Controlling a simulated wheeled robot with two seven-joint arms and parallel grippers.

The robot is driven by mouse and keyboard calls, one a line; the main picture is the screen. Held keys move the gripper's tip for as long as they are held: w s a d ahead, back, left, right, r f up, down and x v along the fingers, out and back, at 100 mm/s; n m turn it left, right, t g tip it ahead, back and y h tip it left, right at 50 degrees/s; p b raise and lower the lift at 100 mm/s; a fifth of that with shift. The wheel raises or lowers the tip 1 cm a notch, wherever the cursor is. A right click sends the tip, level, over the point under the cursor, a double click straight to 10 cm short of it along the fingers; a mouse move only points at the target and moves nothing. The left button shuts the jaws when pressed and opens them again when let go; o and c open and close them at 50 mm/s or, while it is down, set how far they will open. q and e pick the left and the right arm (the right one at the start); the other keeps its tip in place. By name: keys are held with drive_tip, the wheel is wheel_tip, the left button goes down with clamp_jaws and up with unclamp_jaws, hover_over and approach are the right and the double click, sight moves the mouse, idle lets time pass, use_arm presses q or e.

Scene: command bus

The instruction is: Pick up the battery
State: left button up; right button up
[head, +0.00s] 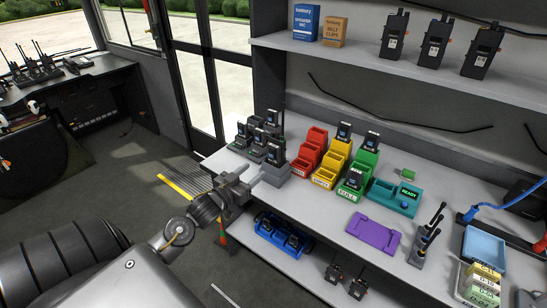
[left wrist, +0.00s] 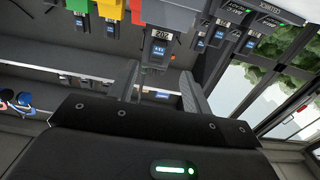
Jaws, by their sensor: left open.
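My left gripper (head: 258,184) is at the front edge of the white counter, beside the grey rack of black radios or battery units (head: 262,138). In the left wrist view, its two grey fingers (left wrist: 165,92) are apart with nothing gripped. A grey slot with a label and a dark unit with a small blue screen (left wrist: 158,50) show beyond and between the fingertips. Similar dark units sit in the yellow bin (head: 331,163) and green bin (head: 358,176). I cannot tell which unit is the battery. My right gripper is not in view.
A red bin (head: 308,153) stands beside the rack. A teal box reading READY (head: 393,197), a purple tray (head: 373,233) and a blue tray (head: 484,246) lie to the right. A lower shelf holds a blue holder (head: 283,236). An upper shelf (head: 400,58) overhangs the counter.

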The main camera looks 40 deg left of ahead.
sight(271, 156)
use_arm(q)
drive_tip(key=w+p, duration=0.1)
drive_tip(key=w, duration=0.7)
drive_tip(key=shift+p, duration=0.4)
drive_tip(key=shift+w, duration=0.3)
clamp_jaws()
